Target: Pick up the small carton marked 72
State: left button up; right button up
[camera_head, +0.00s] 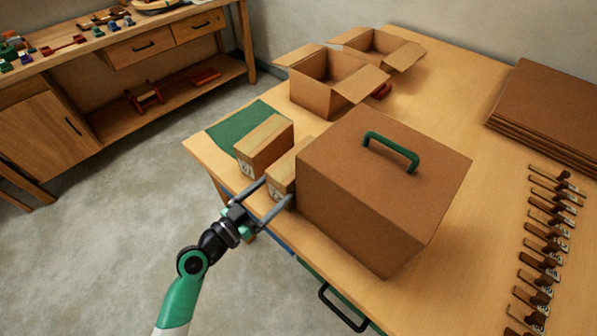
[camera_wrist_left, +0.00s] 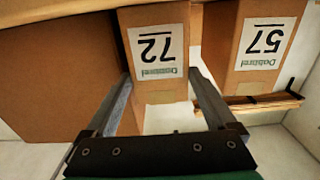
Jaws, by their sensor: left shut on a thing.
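The small carton marked 72 (camera_head: 284,172) stands at the table's near-left edge, close beside the large brown box. In the left wrist view, the label of carton 72 (camera_wrist_left: 157,50) faces me and reads upside down. My left gripper (camera_head: 279,189) comes in from the front and is shut on carton 72, with one finger on each side, as the left wrist view (camera_wrist_left: 160,78) also shows. Another carton, marked 57 (camera_head: 265,143), stands just to its left; its label (camera_wrist_left: 265,42) shows in the left wrist view. My right gripper is out of view.
The large box (camera_head: 345,190) with a green handle (camera_head: 392,143) stands close on the right. Two open boxes (camera_head: 325,82) stand behind. A green mat (camera_head: 228,122) lies at the left corner. Stacked brown sheets (camera_head: 550,105) and a row of small tools (camera_head: 545,235) lie at right.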

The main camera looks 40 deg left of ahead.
pick_arm(q)
jog(key=shift+r, duration=0.1)
jog(key=c, duration=0.5)
jog(key=shift+o, duration=0.2)
